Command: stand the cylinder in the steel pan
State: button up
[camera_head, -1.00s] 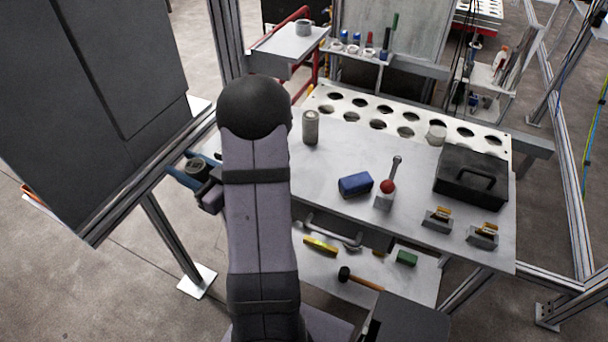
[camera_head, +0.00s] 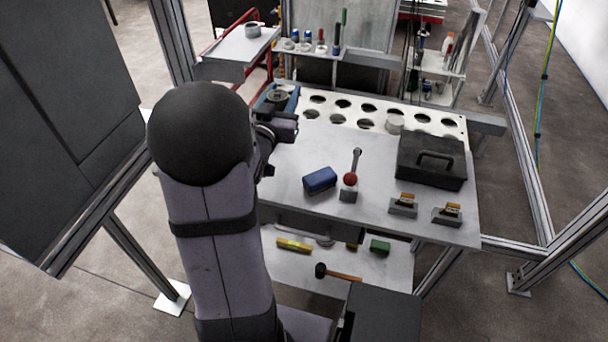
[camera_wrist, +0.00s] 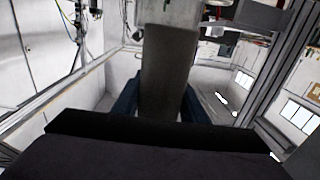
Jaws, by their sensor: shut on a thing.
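My gripper (camera_head: 278,99), with blue fingers, is shut on a grey cylinder (camera_head: 277,96), held near the back left of the table; only its top end shows in the head view. In the wrist view the cylinder (camera_wrist: 167,72) stands out lengthwise between the two blue fingers. A red-framed trolley beyond the table's back left has a flat grey metal top (camera_head: 232,47) with a small round grey vessel (camera_head: 252,30) on it. I cannot tell which of these is the steel pan. My gripper is in front of the trolley, apart from it.
A white panel with several round holes (camera_head: 355,112) runs along the table's back, with a pale cup (camera_head: 395,122) on it. A blue block (camera_head: 320,180), a red-knobbed lever (camera_head: 350,178) and a black toolbox (camera_head: 432,160) stand on the table. A frame post (camera_head: 172,35) rises left of the trolley.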

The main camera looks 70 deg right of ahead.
jog(key=s+f+m+g, duration=0.3)
jog(key=s+f+g, duration=0.1)
jog(key=s, duration=0.3)
jog(key=shift+f+g, duration=0.35)
jog(key=shift+g, duration=0.15)
jog(key=shift+s, duration=0.1)
jog(key=shift+f+p, duration=0.3)
jog(key=shift+f, duration=2.65)
jog(key=shift+f, duration=1.85)
jog(key=shift+f, duration=0.1)
jog(key=shift+f, duration=0.1)
jog(key=o, duration=1.4)
